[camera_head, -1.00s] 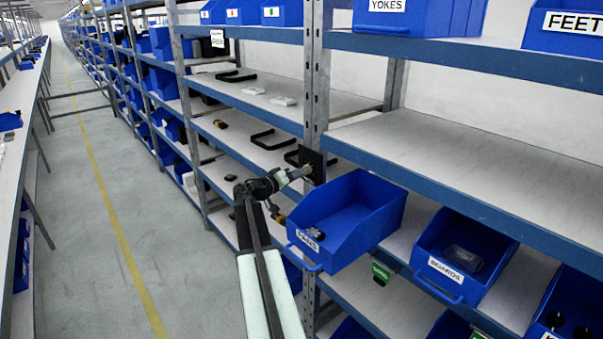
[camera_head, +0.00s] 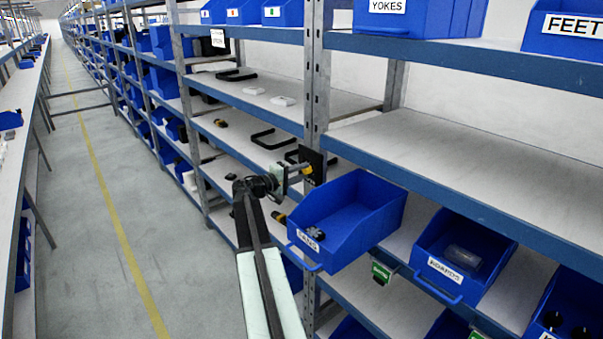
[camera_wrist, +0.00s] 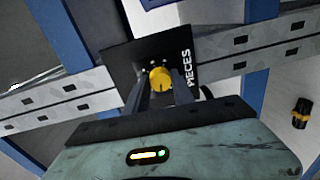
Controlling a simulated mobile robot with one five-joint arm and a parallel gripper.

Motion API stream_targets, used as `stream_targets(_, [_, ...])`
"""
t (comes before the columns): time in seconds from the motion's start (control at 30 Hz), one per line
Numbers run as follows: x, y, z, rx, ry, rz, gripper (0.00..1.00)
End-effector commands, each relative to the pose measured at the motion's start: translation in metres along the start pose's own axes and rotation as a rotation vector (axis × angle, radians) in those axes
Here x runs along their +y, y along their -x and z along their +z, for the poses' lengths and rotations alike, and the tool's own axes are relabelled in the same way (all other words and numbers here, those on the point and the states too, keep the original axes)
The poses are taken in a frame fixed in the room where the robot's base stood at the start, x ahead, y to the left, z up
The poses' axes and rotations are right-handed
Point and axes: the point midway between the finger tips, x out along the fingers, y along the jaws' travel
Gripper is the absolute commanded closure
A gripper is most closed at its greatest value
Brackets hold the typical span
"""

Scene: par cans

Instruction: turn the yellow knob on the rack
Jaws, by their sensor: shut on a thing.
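The yellow knob (camera_wrist: 160,78) sits on a black plate marked "PIECES" (camera_wrist: 120,55), fixed to a grey rack upright. It also shows small in the head view (camera_head: 308,170), at the end of my gripper (camera_head: 302,169). In the wrist view the two fingers of my gripper (camera_wrist: 161,84) lie on either side of the knob and are shut on it. The knob's round face shows between the fingertips, with a small dark mark at its lower edge. The fingers cover the knob's sides.
An open blue bin (camera_head: 350,215) juts out from the shelf just right of and below my gripper. Black handles (camera_head: 275,138) lie on the shelf behind. A black and yellow item (camera_wrist: 301,112) shows at the wrist view's right. The aisle floor (camera_head: 90,200) is clear at left.

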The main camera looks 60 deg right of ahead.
Motion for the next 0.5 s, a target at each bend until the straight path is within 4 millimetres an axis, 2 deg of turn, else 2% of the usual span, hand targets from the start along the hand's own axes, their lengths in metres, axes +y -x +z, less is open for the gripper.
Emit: stream_targets(0.5, [-0.0005, 0.0, 0.0, -0.003, 0.054, -0.003, 1.0])
